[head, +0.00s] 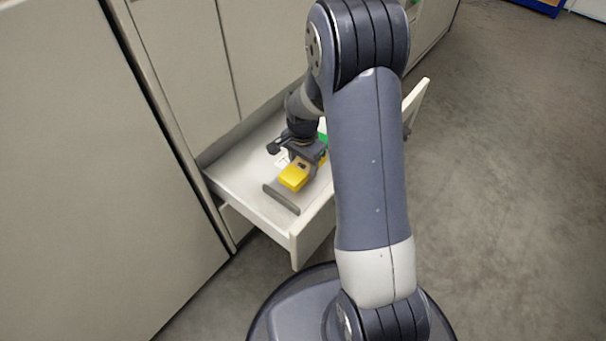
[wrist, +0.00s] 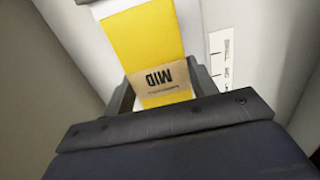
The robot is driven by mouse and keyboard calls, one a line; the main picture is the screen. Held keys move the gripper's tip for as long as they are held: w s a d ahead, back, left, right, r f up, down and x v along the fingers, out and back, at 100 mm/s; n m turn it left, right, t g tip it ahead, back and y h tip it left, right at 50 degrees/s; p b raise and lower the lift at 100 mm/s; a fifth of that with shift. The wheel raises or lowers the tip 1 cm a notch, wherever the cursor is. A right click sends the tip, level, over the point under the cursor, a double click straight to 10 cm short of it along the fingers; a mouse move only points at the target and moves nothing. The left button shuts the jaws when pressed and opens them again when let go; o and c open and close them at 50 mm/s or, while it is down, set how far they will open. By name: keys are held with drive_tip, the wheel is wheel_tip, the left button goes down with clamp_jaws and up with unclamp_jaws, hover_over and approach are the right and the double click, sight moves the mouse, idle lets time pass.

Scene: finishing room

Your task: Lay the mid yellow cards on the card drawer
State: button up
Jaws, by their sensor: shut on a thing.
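The mid yellow cards (head: 293,178) are a yellow pack with a brown paper band marked "MID". In the wrist view the pack (wrist: 145,42) lies between the fingers of my gripper (wrist: 163,92), which is shut on it around the band. In the head view my gripper (head: 304,158) is over the open card drawer (head: 240,183), a pale, shallow drawer pulled out from the cabinet. I cannot tell whether the pack touches the drawer floor. My arm hides the drawer's right part.
A grey bar (head: 281,198) stands in the drawer near the pack. Something green (head: 322,130) shows partly behind my arm. A printed label strip (wrist: 222,65) lies right of the pack in the wrist view. Tall cabinet fronts (head: 80,150) line the left; the floor (head: 500,180) at right is clear.

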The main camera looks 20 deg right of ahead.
sight(303, 164)
drive_tip(key=shift+f+b, duration=0.55)
drive_tip(key=shift+f, duration=1.1)
drive_tip(key=shift+f, duration=0.3)
drive_tip(key=o, duration=1.2)
wheel_tip(303, 164, up, 13)
drive_tip(key=p, duration=0.4)
drive_tip(key=shift+f, duration=0.2)
